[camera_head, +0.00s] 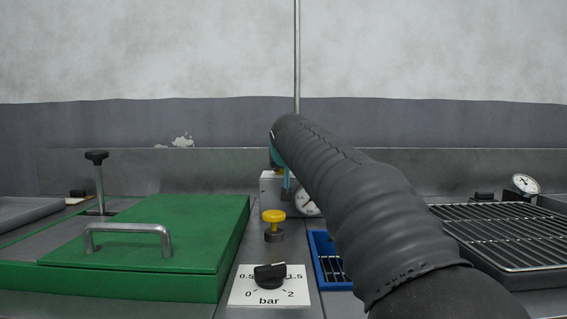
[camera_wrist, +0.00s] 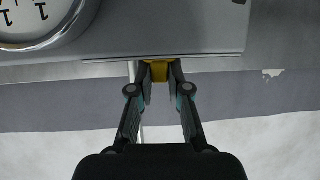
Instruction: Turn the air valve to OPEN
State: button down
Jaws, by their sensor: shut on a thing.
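My gripper (camera_wrist: 160,82) is shut on a small yellow part at the edge of a grey metal body in the wrist view. The yellow part (camera_wrist: 159,70) looks like the air valve's handle; most of it is hidden between the fingertips, so its angle and any OPEN marking cannot be read. In the head view my dark, sleeved arm reaches away to a grey box (camera_head: 270,187) at the back of the bench. The teal of my gripper (camera_head: 286,181) shows beside that box, and the fingertips are hidden.
In front stand a yellow knob (camera_head: 273,216) and a black bar dial (camera_head: 270,275). A green lid with a handle (camera_head: 140,233) is left, a wire rack (camera_head: 510,235) right, a blue tray (camera_head: 322,252) near my arm.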

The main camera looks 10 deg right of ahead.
jog(key=m+h, duration=0.1)
jog(key=h, duration=0.1)
jog(key=m+g+h+b, duration=0.1)
jog(key=m+h, duration=0.1)
jog(key=shift+w+a+m, duration=0.15)
jog(key=shift+a+m, duration=0.15)
jog(key=shift+a, duration=0.1)
jog(key=shift+w+a+r+m+g+h+p, duration=0.1)
jog(key=shift+m+g+h+p, duration=0.3)
jog(key=shift+m+h, duration=0.45)
jog(key=shift+a+r+m+g+h+p, duration=0.1)
jog(key=shift+m+g+h+p, duration=0.1)
jog(key=shift+m+g+h, duration=0.5)
jog(key=shift+f+m+h, duration=0.1)
jog(key=shift+m+h, duration=0.15)
jog(key=shift+h, duration=0.1)
jog(key=c, duration=1.1)
grip_release()
jog(key=shift+d, duration=0.1)
jog(key=v, duration=1.2)
